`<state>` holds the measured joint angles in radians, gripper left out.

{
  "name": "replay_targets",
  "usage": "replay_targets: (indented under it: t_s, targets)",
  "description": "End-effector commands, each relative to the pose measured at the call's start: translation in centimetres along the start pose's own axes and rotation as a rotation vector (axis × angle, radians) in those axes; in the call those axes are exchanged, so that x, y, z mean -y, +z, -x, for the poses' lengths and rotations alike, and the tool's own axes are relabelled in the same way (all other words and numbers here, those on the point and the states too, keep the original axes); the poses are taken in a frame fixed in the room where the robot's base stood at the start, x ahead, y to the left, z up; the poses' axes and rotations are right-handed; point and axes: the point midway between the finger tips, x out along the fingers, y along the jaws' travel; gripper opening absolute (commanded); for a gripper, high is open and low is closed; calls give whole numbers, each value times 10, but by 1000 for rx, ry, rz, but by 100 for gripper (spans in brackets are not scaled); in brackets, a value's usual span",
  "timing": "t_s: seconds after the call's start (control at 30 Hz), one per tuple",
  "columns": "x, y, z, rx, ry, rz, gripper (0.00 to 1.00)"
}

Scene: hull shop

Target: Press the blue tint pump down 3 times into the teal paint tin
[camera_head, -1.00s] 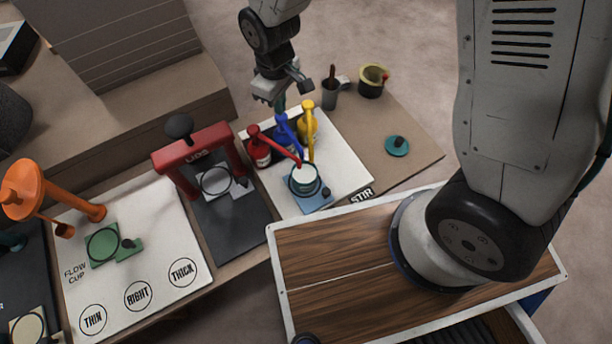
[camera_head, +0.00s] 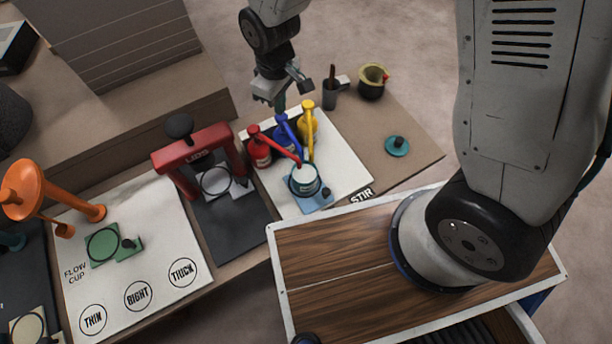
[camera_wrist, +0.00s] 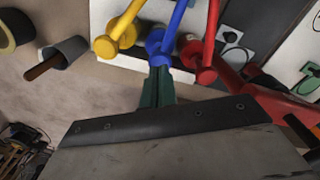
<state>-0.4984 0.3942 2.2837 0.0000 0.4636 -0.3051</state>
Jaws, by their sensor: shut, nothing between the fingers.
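The blue tint pump (camera_head: 289,132) stands between a red pump (camera_head: 260,150) and a yellow pump (camera_head: 308,125) on a white board. Its spout leans toward the teal paint tin (camera_head: 304,190), which sits on a light blue stand in front and looks pale inside. My gripper (camera_head: 280,105) is shut and empty, just above and behind the blue pump's head. In the wrist view its green fingers (camera_wrist: 158,85) point at the blue pump head (camera_wrist: 158,47); I cannot tell whether they touch it. The tin is not clearly seen in the wrist view.
A dark cup with a stick (camera_head: 330,94), a black pot with a yellow rim (camera_head: 372,82) and a teal lid (camera_head: 397,146) stand to the right. A red press (camera_head: 196,158) stands left of the board. Bare bench lies around the lid.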

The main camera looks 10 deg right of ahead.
Motion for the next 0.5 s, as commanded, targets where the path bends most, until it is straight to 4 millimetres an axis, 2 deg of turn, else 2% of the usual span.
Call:
replay_targets:
  t_s: [0.5]
  targets:
    - [0,0,-12,1,0,0,0]
